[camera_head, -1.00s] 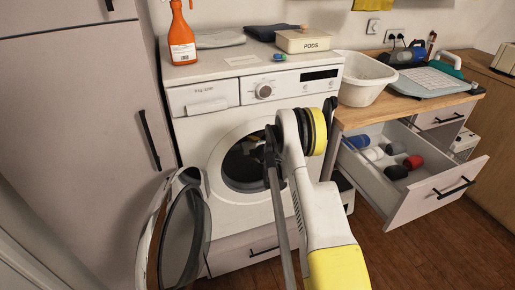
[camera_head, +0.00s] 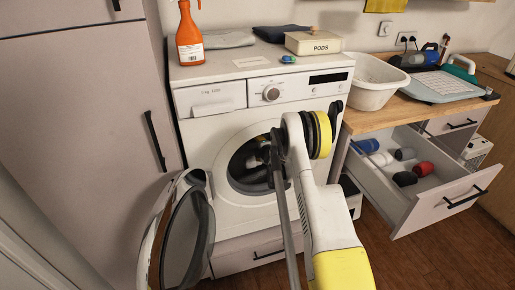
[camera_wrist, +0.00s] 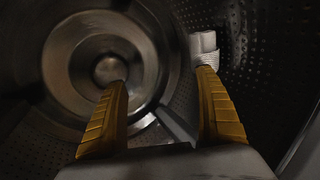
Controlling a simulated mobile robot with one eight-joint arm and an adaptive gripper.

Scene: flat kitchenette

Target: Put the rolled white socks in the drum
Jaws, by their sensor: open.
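My gripper (camera_head: 262,154) reaches through the open door of the washing machine (camera_head: 205,160) into the drum. In the wrist view its two yellow fingers (camera_wrist: 162,76) are spread apart with nothing between them. Rolled white socks (camera_wrist: 204,48) are inside the drum (camera_wrist: 265,60), just beyond the tip of the right finger. I cannot tell whether they touch the finger. A light rolled pair (camera_head: 381,158) also lies in the open drawer. My arm hides part of the drum opening in the head view.
The round door (camera_head: 185,235) hangs open to the left. The open drawer (camera_head: 435,205) at right holds several blue, grey, black and red rolls. A white basin (camera_head: 370,98) stands on the counter. A spray bottle (camera_head: 190,45) and pods box (camera_head: 314,43) stand on the machine.

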